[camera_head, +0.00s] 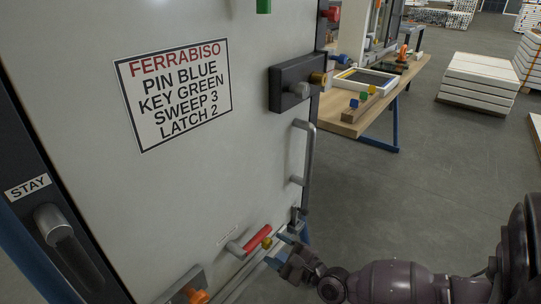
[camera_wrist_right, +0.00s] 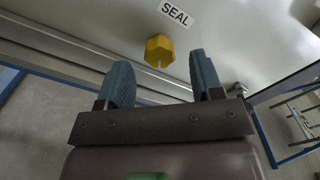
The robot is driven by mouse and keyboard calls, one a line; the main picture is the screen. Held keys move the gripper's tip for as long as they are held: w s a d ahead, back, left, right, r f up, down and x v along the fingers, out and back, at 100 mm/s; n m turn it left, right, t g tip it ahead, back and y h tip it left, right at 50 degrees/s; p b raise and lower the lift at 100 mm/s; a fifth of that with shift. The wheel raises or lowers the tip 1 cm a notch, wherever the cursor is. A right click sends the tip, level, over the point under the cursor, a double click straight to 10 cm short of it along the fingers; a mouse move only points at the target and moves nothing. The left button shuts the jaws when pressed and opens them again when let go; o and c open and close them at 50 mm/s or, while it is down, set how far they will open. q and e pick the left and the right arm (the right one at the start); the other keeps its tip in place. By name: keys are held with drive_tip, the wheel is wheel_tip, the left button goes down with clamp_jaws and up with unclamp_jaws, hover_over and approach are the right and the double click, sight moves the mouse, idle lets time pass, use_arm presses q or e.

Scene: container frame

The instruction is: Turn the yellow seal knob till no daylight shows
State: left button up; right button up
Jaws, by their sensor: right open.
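The yellow seal knob (camera_head: 267,242) sits low on the pale door panel (camera_head: 205,190), near its lower right corner. In the right wrist view the knob (camera_wrist_right: 159,50) is faceted, with a small pale mark on its lower edge, below a SEAL label (camera_wrist_right: 175,13). My right gripper (camera_head: 284,256) is just right of and below the knob in the head view. Its two blue fingers (camera_wrist_right: 161,72) are open and empty, with the knob ahead in the gap between their tips; contact does not show. Whether daylight shows at the door's bottom edge I cannot tell. My left gripper is out of view.
A red-gripped lever (camera_head: 257,238) is close beside the knob, and a grey pull handle (camera_head: 305,155) stands above. An orange knob (camera_head: 197,296) is at lower left. A wooden bench (camera_head: 405,85) stands behind the door.

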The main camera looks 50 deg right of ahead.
drive_tip(key=s, duration=0.7)
drive_tip(key=shift+s+d+p, duration=0.3)
drive_tip(key=shift+p, duration=0.1)
